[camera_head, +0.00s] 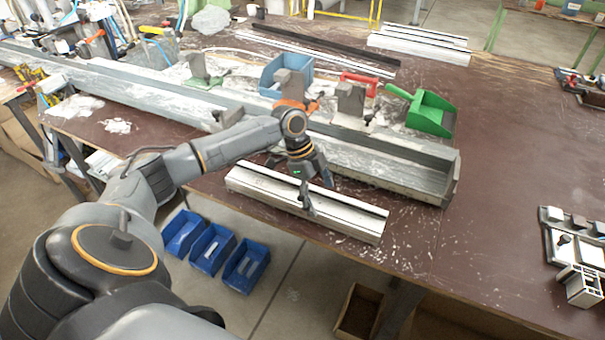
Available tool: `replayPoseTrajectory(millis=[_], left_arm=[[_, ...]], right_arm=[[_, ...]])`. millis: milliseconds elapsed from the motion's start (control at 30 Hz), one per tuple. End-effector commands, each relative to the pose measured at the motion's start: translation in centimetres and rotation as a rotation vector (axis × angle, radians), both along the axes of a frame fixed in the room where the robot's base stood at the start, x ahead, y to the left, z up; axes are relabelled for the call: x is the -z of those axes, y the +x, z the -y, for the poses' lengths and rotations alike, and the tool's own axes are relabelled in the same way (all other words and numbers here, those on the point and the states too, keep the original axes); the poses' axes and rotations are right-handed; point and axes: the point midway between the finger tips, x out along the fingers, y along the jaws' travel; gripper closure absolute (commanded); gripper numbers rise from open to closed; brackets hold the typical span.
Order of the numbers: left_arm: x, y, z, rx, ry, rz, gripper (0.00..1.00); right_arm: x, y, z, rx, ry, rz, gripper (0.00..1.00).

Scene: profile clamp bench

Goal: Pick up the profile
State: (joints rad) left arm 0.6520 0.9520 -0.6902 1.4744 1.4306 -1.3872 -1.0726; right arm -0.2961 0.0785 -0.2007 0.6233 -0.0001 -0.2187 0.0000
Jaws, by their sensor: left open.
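A silvery aluminium profile (345,217) lies along the front edge of the brown workbench, in front of a long grey metal channel. My left arm comes in from the left and reaches over it. My left gripper (307,193) is open and points down at the middle of the profile. One finger shows in front of the profile's near side; whether it touches cannot be told. Part of the profile is hidden behind the gripper. My right gripper is not in view.
The long grey channel (425,185) with clamps runs close behind the profile. A green dustpan (432,115) and a blue bin (270,76) stand behind it. More profiles (420,46) lie at the back. The bench to the right is mostly clear. Blue bins (246,266) sit below the front edge.

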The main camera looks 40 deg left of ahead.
Motion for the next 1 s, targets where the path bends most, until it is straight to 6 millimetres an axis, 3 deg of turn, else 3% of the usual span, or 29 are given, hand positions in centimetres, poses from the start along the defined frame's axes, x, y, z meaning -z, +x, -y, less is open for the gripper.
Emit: replayPoseTrajectory(millis=[133, 600, 1000], left_arm=[[0.02, 0.01, -0.02, 0.000, 0.000, 0.000, 0.08], [0.16, -0.13, 0.00, 0.002, 0.001, -0.004, 1.00], [0.30, -0.23, -0.02, 0.000, 0.002, -0.009, 1.00]], right_arm=[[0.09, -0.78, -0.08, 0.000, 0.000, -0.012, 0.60], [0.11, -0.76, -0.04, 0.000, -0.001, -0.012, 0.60], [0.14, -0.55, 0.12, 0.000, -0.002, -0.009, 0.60]])
